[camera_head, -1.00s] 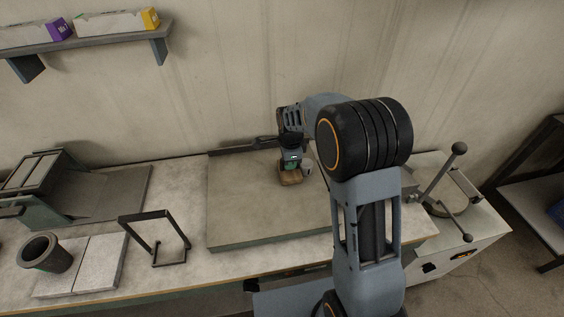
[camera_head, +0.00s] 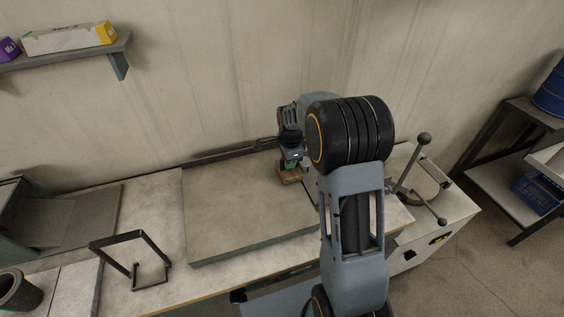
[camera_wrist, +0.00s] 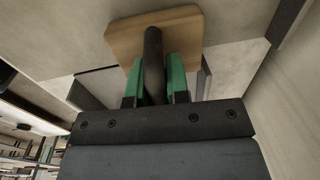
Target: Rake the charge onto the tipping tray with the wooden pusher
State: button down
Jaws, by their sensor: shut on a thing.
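My gripper (camera_head: 291,158) is shut on the dark handle (camera_wrist: 153,62) of the wooden pusher. The pusher's wooden block (camera_head: 290,175) is low over the back right of a large flat grey slab (camera_head: 235,215); I cannot tell if it touches. In the wrist view the block (camera_wrist: 155,32) lies beyond the green fingertips (camera_wrist: 156,80), which are on both sides of the handle. I cannot tell whether the slab is the tipping tray. I cannot make out the charge; my arm hides the area right of the pusher.
A black bent frame (camera_head: 135,258) stands left of the slab. A dark cup (camera_head: 18,290) is at lower left. A lever device with a ball knob (camera_head: 424,138) stands at right. A wall (camera_head: 220,80) closes the back; a dark bar (camera_head: 225,153) lies along it.

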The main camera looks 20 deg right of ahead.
jog(key=shift+d+p, duration=0.4)
jog(key=shift+d, duration=6.05)
jog(key=shift+a, duration=0.5)
jog(key=shift+a+r, duration=0.45)
jog(key=shift+a, duration=0.1)
notch_tip(320, 180, up, 6)
jog(key=p, duration=0.4)
jog(key=shift+a, duration=0.4)
jog(key=shift+r, duration=0.1)
